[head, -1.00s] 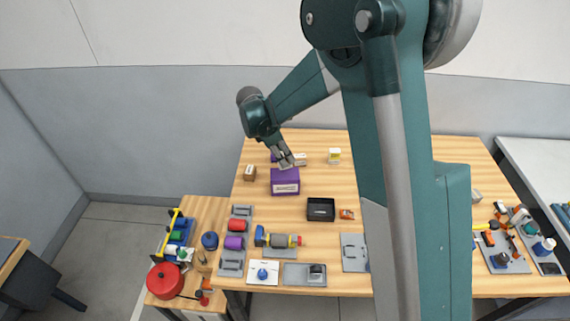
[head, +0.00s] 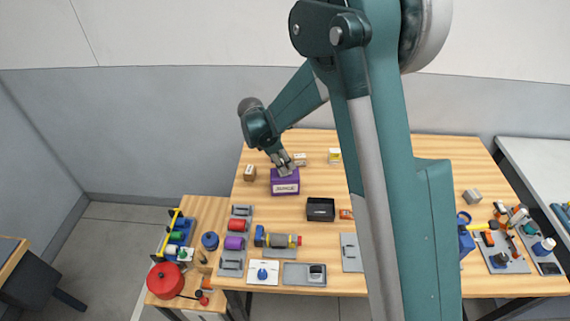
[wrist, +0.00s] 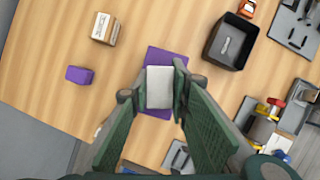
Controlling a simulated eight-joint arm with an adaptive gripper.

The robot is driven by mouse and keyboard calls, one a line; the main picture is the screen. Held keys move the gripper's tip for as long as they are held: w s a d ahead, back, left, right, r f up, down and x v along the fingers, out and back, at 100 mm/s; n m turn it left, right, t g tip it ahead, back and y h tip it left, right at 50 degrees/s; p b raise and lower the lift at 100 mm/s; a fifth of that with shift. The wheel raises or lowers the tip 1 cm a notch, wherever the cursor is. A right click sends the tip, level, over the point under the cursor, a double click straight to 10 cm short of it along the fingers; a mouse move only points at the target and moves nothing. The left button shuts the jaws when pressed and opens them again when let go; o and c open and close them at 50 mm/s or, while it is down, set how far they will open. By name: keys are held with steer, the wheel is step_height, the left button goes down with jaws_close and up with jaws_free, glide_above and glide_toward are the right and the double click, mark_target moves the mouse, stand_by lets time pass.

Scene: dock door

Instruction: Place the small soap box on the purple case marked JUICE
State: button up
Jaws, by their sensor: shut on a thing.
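The purple case (head: 285,187), with JUICE on its front, stands towards the back left of the wooden table. It also shows in the wrist view (wrist: 162,52), under and around the held box. My gripper (head: 284,165) is directly over the case, pointing down. It is shut on the small soap box (wrist: 160,87), a pale grey-white box between the two fingers. In the head view the box is largely hidden by the fingers. I cannot tell whether its underside touches the case top.
A brown box (head: 250,173) stands left of the case, and a white box (head: 301,159) and a yellow-white box (head: 335,156) stand behind right. A black tray (head: 320,209) is front right. A small purple block (wrist: 80,74) shows in the wrist view.

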steer(key=shift+f, duration=0.1)
steer(key=o, duration=0.5)
steer(key=shift+f, duration=0.1)
steer(key=shift+c, duration=0.2)
steer(key=o, duration=0.5)
steer(key=shift+c, duration=0.2)
steer(key=shift+r, duration=0.2)
steer(key=v, duration=1.2)
